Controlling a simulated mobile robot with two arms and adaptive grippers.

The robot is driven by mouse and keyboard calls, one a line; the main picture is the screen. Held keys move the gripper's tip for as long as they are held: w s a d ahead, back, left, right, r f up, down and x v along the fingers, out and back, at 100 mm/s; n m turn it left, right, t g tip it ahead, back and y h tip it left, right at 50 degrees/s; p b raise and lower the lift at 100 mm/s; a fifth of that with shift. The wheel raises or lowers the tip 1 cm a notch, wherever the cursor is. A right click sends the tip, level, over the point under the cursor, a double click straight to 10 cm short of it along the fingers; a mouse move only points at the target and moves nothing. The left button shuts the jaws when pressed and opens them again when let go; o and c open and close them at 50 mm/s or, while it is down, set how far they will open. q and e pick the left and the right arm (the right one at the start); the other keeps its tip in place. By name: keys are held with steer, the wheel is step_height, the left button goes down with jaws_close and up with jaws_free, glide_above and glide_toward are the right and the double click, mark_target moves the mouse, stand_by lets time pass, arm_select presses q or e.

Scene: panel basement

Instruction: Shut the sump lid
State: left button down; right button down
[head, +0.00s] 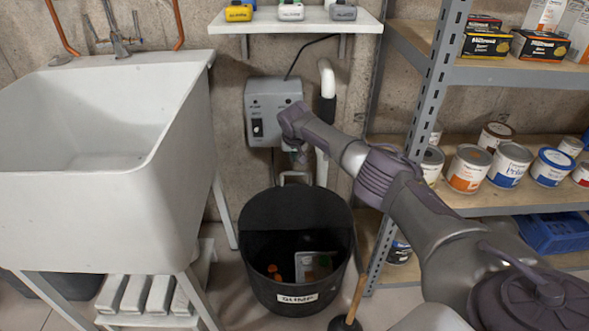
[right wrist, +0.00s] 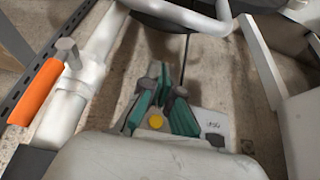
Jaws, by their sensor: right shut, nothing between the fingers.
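The sump (head: 300,297) is a round black bin on the floor, labelled SUMP on its front. It is open, and a grey piece and small orange items show inside. A dark half-round panel, which looks like the lid (head: 290,208), stands raised at the back of the bin. My right gripper (head: 299,158) points down above and behind the bin, close to the wall and apart from the lid. In the right wrist view its teal fingers (right wrist: 160,78) are shut and empty. My left gripper is not in view.
A white sink (head: 190,130) stands left of the sump. A grey control box (head: 262,105) and a white pipe (head: 326,75) are on the wall behind. A metal shelf (head: 500,75) with cans is at right. A plunger (head: 357,300) stands at front right of the sump.

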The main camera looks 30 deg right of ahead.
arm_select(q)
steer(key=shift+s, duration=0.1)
arm_select(e)
steer(key=shift+s+a+f, duration=0.3)
steer(key=shift+s+a, duration=0.2)
steer(key=shift+s, duration=0.3)
steer(key=shift+s+a+f, duration=0.25)
steer(key=shift+s+a, duration=0.2)
steer(key=shift+s, duration=0.35)
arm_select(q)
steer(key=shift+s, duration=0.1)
